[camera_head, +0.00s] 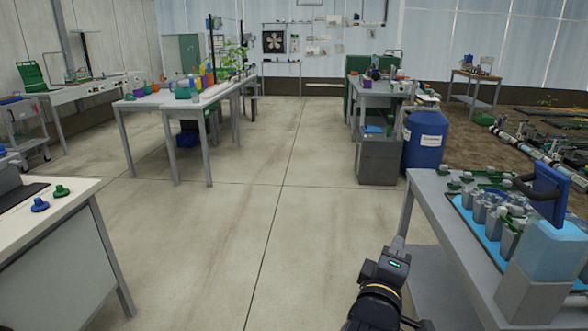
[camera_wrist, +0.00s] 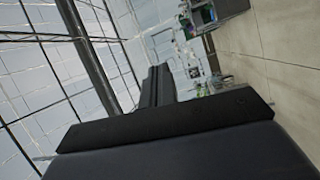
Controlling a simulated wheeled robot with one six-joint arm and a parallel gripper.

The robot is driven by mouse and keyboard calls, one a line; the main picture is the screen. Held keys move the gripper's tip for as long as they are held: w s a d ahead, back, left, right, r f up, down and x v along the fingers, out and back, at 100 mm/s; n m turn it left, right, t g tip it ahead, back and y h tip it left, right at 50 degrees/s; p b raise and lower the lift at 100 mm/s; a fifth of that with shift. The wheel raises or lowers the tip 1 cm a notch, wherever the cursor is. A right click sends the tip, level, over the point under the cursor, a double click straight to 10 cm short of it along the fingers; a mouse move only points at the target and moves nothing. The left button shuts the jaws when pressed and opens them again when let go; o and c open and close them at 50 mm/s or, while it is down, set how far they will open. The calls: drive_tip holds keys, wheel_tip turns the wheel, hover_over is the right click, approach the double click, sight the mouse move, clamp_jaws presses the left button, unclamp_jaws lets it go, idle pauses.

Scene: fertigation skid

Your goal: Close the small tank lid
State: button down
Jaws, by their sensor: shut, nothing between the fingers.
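A light blue, translucent small tank (camera_head: 553,250) sits in a grey holder on the bench at the right edge of the head view. A dark blue panel (camera_head: 550,186), apparently its lid, stands upright above the tank, so the tank looks open. A black curved handle (camera_head: 533,188) is beside the panel. My gripper (camera_head: 398,244) is at the bottom centre, left of the bench and well apart from the tank. It is shut and empty. In the wrist view, my dark fingers (camera_wrist: 158,85) show close together, and neither tank nor lid is in view.
The right bench (camera_head: 450,235) holds a blue tray with several grey canisters (camera_head: 494,212) and green fittings close to the tank. A blue drum (camera_head: 425,140) stands behind it. A white counter with knobs (camera_head: 48,225) is at left. The floor between is clear.

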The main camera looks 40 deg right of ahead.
drive_tip(key=s+d+r+n+g+h, duration=0.1)
drive_tip(key=s+r+g+h, duration=0.15)
drive_tip(key=s, duration=0.35)
drive_tip(key=s+d+r+n+g+h, duration=0.1)
drive_tip(key=s+r+g, duration=0.25)
drive_tip(key=s, duration=0.25)
drive_tip(key=p, duration=0.1)
approach(519, 189)
drive_tip(key=w+d, duration=0.3)
drive_tip(key=s+d, duration=0.1)
drive_tip(key=s+d+r+p, duration=0.1)
drive_tip(key=shift+s+d+r, duration=0.2)
drive_tip(key=shift+s+r, duration=0.05)
drive_tip(key=shift+r, duration=0.1)
drive_tip(key=shift+s+d, duration=0.1)
drive_tip(key=shift+s, duration=0.05)
drive_tip(key=shift+r, duration=0.1)
